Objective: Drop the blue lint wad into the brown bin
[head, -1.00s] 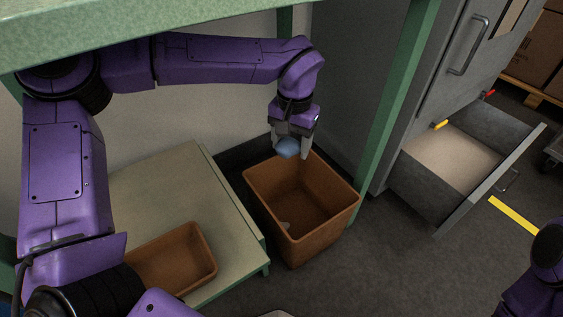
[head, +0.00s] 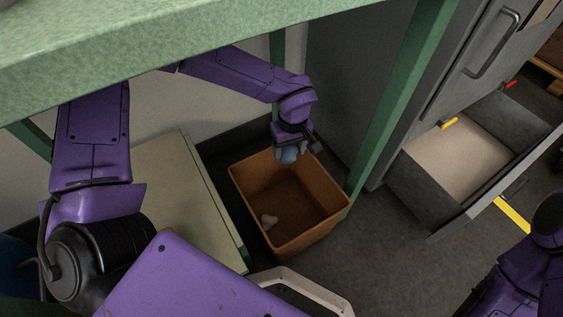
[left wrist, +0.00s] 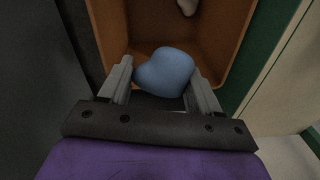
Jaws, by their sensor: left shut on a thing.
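The blue lint wad (head: 288,156) is held between the fingers of my left gripper (head: 291,153), which is shut on it. The wad also shows large in the left wrist view (left wrist: 166,72), between the two grey fingers. The brown bin (head: 325,218) stands on the floor, open at the top. My left gripper hangs over the bin's far edge, with the wad at about the rim; the exact height is hard to tell. My right arm shows at the lower right, but its gripper is not in view.
A pale wad (head: 269,221) lies inside the bin. A low pale table (head: 165,195) stands left of the bin. A green post (head: 392,110) and grey cabinet are close on the right, with an open drawer (head: 455,165). A green beam (head: 180,55) crosses above.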

